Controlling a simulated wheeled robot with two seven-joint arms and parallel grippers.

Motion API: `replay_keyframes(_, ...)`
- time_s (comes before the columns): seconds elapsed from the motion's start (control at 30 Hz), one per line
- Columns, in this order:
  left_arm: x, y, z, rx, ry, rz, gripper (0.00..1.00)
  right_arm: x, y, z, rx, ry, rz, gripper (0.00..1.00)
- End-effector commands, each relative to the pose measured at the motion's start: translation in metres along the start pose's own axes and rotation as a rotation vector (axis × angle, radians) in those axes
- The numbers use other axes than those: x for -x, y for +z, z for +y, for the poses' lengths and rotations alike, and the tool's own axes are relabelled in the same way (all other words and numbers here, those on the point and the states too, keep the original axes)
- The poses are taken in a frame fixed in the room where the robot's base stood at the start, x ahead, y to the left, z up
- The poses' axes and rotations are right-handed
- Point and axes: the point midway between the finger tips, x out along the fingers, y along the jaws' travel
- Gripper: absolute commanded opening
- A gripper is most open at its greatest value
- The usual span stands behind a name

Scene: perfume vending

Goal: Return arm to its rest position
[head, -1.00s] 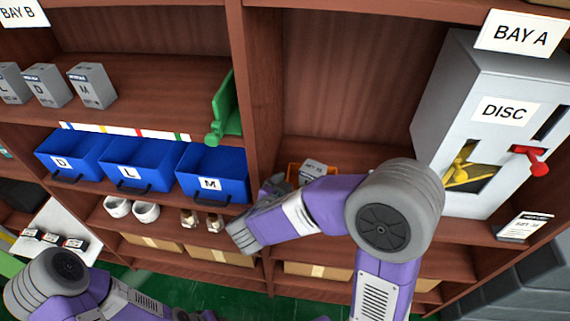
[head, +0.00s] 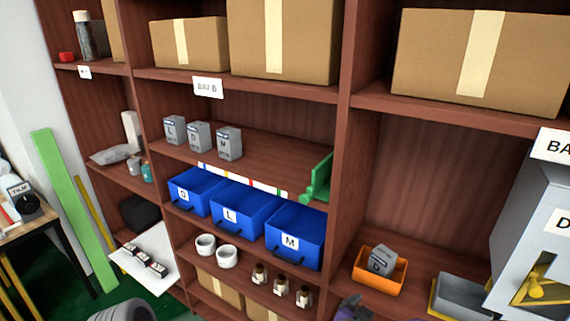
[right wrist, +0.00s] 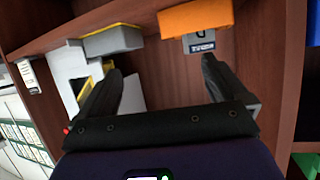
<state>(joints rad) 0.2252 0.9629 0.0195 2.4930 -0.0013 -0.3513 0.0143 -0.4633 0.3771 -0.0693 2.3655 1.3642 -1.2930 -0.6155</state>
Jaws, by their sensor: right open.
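My right gripper (right wrist: 161,66) is open and empty in the right wrist view, its two dark fingers spread wide. Beyond the fingers are an orange bin (right wrist: 195,18) with a grey box (right wrist: 200,42) in it and a grey tray (right wrist: 112,41); neither is between the fingers. In the head view only a small purple and dark piece of my right arm (head: 350,309) shows at the bottom edge, below the orange bin (head: 378,279). A grey box (head: 382,260) sits tilted in that bin. A grey joint of my left arm shows at the bottom left; the left gripper is out of view.
The brown shelf unit holds blue bins (head: 243,221), grey boxes (head: 199,137), white cups (head: 227,256) and small bottles (head: 281,287). A grey dispenser (head: 535,235) stands at right beside a grey tray (head: 462,293). Shelf edges and uprights are close to the right arm.

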Motion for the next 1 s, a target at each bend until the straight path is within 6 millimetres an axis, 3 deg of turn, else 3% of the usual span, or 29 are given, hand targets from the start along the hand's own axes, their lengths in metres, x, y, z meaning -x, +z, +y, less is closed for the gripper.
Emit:
replay_keyframes(0.27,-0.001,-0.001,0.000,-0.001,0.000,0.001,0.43,-0.036,0.071,-0.025,0.084,-0.189,-0.138,0.99)
replay_keyframes(0.37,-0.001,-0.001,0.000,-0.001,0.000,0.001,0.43,-0.046,0.115,-0.030,0.125,-0.276,-0.250,0.99)
replay_keyframes(0.47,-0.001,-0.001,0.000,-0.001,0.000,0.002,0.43,-0.048,0.177,-0.028,0.175,-0.374,-0.425,0.99)
replay_keyframes(0.6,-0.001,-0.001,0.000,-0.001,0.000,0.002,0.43,-0.026,0.271,-0.005,0.239,-0.495,-0.743,0.99)
replay_keyframes(0.7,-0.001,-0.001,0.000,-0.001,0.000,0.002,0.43,0.002,0.320,0.017,0.272,-0.551,-0.955,0.99)
replay_keyframes(0.83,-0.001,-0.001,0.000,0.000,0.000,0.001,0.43,0.035,0.358,0.042,0.303,-0.596,-1.154,0.99)
replay_keyframes(1.0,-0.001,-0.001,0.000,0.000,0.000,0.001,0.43,0.054,0.374,0.056,0.322,-0.620,-1.260,0.99)
